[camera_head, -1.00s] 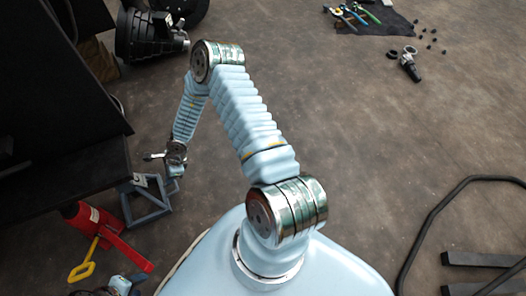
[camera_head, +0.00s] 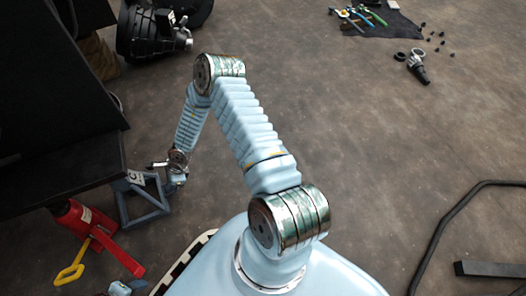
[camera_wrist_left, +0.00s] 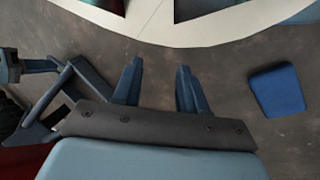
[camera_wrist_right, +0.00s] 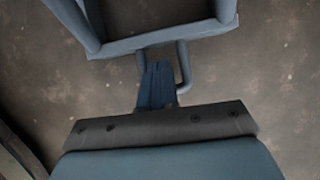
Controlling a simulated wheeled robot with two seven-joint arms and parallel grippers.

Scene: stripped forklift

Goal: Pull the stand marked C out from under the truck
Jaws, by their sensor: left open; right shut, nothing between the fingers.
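The stand marked C (camera_head: 148,206) is a blue-grey tubular frame on the floor at the left of the head view, at the edge of the dark truck (camera_head: 60,165). Its white C label (camera_head: 135,177) faces up. My right gripper (camera_head: 178,176) is at the stand's near right side. In the right wrist view its fingers (camera_wrist_right: 157,85) are shut and overlap the stand's handle loop (camera_wrist_right: 184,68); I cannot tell whether they pass through it. My left gripper (camera_wrist_left: 155,85) is open and empty above the floor, with a blue-grey frame (camera_wrist_left: 75,80) to its left.
A red jack (camera_head: 80,222) with a yellow handle stands just left of the stand. A blue pad-like thing (camera_wrist_left: 275,90) lies in the left wrist view. Tools on a dark cloth (camera_head: 375,18) and a black bent tube (camera_head: 440,230) lie right. Mid floor is clear.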

